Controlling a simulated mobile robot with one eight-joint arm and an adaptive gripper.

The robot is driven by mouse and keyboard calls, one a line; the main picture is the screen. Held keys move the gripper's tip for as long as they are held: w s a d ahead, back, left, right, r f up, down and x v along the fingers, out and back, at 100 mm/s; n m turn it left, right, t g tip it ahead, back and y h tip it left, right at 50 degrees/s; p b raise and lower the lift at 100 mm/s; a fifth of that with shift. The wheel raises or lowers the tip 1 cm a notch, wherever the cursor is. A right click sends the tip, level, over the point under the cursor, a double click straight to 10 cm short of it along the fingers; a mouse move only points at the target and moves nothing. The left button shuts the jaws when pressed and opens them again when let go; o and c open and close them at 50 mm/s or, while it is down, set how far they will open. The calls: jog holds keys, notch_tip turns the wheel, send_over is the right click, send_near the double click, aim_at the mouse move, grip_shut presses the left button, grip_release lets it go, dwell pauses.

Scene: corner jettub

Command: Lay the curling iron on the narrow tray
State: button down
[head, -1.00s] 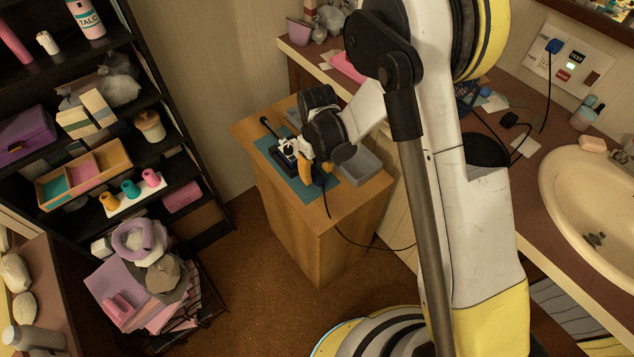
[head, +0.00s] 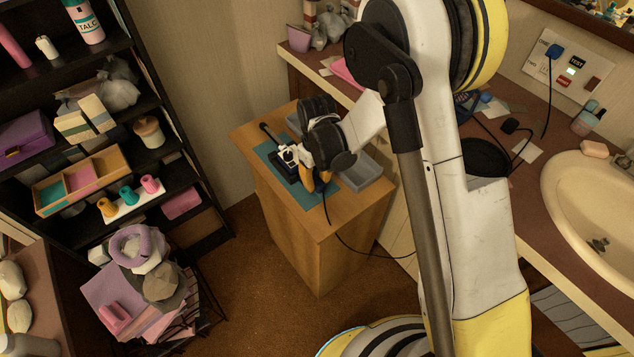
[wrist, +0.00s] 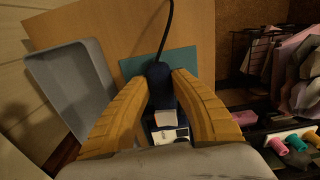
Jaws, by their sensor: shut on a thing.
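My gripper (wrist: 160,93) is shut on the dark handle of the curling iron (wrist: 159,72), between its two yellow fingers. The cord leaves the handle end toward the top of the wrist view. In the head view, the iron's dark barrel (head: 269,132) points up and left past my gripper (head: 315,180). White parts show beside the fingers. The dark narrow tray (head: 283,167) lies on a teal mat (head: 314,198) on a small wooden cabinet, under the iron. My gripper hides much of both, and I cannot tell whether the iron touches the tray.
A grey bin (head: 366,172) stands right of my gripper on the wooden cabinet (head: 318,240). The black cord (head: 345,236) hangs past the cabinet front. A loaded dark shelf (head: 190,165) stands at the left, and a sink counter (head: 525,180) at the right.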

notch_tip(320, 180, up, 7)
jog(key=p, duration=0.4)
jog(key=shift+f, duration=0.1)
jog(key=shift+a, duration=0.1)
